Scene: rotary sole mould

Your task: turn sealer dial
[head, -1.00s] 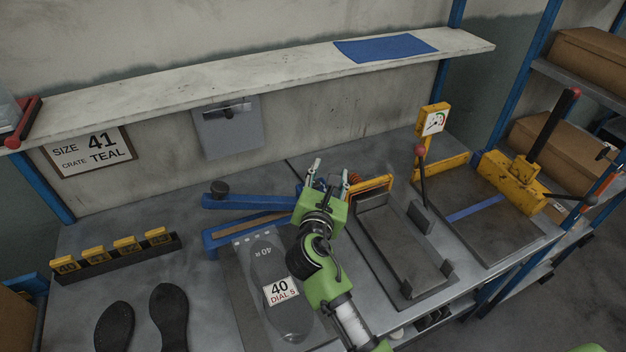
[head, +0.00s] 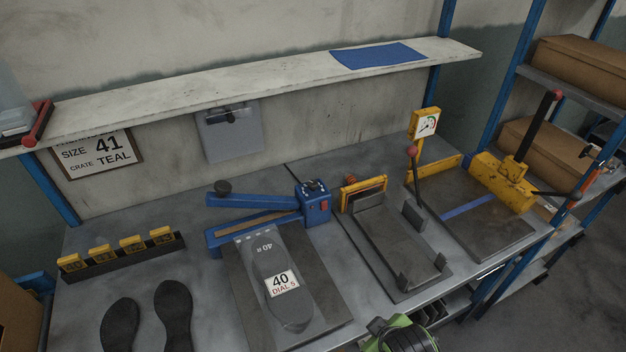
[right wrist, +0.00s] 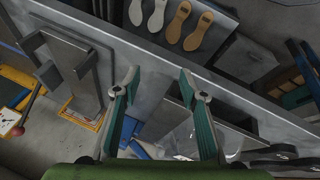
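The blue sealer (head: 257,225) stands on the bench against the back, with its long arm lifted. Its box (head: 318,206) at the right end carries a small dark dial (head: 313,186) on top; its setting is too small to read. A grey sole mould (head: 267,262) in front bears a card (head: 282,284) reading "40 DIAL 5". My right gripper (right wrist: 158,78) is open and empty in the right wrist view, over the bench front. Part of the blue sealer (right wrist: 133,127) shows between its fingers. In the head view only my green right arm shows at the bottom edge. My left gripper is out of view.
A grey fixture with a yellow frame (head: 364,191) and a press with a yellow head (head: 505,180) and gauge (head: 426,123) stand right of the sealer. A numbered rack (head: 122,252) and two dark soles lie left.

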